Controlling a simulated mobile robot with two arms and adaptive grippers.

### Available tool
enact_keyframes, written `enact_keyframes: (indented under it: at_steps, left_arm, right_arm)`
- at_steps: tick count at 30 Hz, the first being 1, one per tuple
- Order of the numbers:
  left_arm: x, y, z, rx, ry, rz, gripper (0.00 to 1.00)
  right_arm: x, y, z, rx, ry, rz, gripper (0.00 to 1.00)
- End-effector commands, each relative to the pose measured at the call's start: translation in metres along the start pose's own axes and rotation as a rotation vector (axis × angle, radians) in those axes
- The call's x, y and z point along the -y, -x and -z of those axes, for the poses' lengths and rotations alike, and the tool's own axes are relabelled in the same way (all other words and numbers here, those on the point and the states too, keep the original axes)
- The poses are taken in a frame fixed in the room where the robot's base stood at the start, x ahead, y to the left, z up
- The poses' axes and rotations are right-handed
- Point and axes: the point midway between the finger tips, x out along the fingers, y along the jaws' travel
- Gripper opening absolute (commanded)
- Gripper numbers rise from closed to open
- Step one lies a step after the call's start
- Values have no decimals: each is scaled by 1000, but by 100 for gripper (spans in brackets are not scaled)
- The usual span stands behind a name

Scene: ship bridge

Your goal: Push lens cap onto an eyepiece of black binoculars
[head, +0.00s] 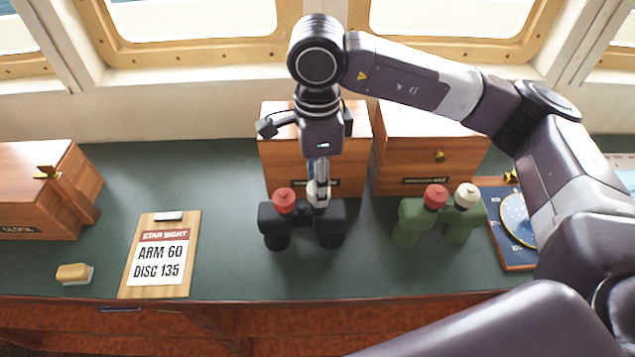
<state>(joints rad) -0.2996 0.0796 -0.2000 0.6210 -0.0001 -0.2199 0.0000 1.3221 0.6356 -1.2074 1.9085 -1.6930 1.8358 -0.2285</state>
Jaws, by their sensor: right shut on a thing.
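The black binoculars (302,222) stand upright on the green counter, eyepieces up. A red lens cap (284,200) sits on their left eyepiece. My right gripper (319,198) points down over their right eyepiece. It is shut on a cream lens cap (311,190), which is partly hidden by the fingers. The cap is at the top of that eyepiece; I cannot tell whether it is pressed on or just above it. My left gripper is not in view.
Green binoculars (440,220) with red and cream caps stand to the right. Wooden boxes (345,135) stand close behind. A clipboard (160,255) and a brush-like block (74,273) lie to the left. A blue chart board (513,232) lies far right. The counter between clipboard and black binoculars is clear.

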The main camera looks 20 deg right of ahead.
Motion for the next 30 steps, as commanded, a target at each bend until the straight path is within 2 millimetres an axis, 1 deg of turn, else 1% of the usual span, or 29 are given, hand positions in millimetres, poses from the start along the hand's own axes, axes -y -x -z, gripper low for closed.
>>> enact_keyframes:
  at_steps: [15,30]
  left_arm:
    - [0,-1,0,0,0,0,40]
    - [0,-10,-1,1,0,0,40]
  right_arm:
    - [0,0,0,0,0,0,22]
    - [0,-7,0,1,0,0,22]
